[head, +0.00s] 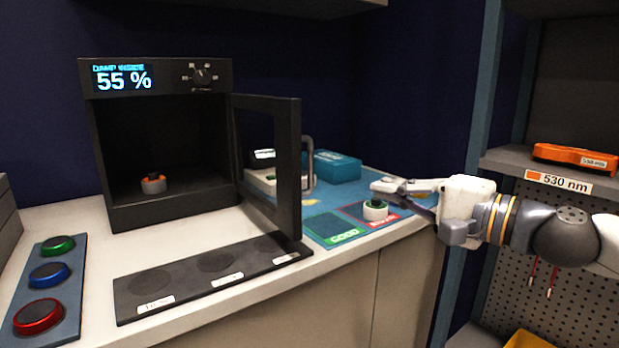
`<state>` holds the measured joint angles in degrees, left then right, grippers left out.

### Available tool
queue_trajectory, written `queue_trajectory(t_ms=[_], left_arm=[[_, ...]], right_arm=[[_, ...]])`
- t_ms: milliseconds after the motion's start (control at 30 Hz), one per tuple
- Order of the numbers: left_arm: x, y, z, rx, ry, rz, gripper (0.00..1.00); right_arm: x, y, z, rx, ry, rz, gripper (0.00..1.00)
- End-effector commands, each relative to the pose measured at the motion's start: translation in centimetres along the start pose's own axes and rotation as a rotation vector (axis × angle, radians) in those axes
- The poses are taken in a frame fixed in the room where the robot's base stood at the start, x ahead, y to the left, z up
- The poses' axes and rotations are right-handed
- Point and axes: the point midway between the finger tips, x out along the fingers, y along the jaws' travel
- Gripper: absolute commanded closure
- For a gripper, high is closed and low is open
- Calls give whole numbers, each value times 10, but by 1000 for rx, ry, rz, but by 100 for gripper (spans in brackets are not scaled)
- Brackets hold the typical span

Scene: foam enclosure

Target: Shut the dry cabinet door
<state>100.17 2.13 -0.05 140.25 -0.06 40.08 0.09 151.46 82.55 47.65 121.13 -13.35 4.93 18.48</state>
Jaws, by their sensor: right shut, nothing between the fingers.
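The black dry cabinet (165,140) stands on the counter at the left, its display reading 55 %. Its door (272,165) is hinged on the right side and stands open, swung out toward the front. A small orange and white ringed part (153,184) with a dark top sits inside the cabinet. My right gripper (378,190) is shut and empty, to the right of the door and apart from it, by a white and green ringed part (375,211) on the red field of a mat. My left gripper is not in view.
A black strip (185,273) with round pads lies in front of the cabinet. Green, blue and red buttons (48,272) sit at the left. Behind the door are a blue box (336,167) and a device with a handle. A shelf (550,172) stands at the right.

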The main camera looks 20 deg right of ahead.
Motion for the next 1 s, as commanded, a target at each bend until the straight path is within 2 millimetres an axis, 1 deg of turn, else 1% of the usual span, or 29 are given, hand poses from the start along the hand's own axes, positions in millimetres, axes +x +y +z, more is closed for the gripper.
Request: queue_trajectory(t_ms=[67, 167, 300, 533, 600, 733, 867, 1000], left_arm=[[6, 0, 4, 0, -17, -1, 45], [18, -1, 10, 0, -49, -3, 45], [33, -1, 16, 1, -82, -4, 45], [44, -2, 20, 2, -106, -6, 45], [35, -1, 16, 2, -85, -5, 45], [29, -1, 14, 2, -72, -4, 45], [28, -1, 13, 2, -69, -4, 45], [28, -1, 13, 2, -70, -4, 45]], right_arm=[[6, 1, -2, 0, 1, -2, 100], [23, 7, -1, 1, 0, 5, 100], [55, 8, 0, 2, -1, 7, 100], [103, 4, 0, 1, 0, 2, 100], [103, -4, 16, -3, -4, -3, 100], [106, -6, 32, -4, -2, -6, 100], [108, -3, 38, -2, 0, -4, 100], [108, -1, 39, -1, 2, -3, 100]])
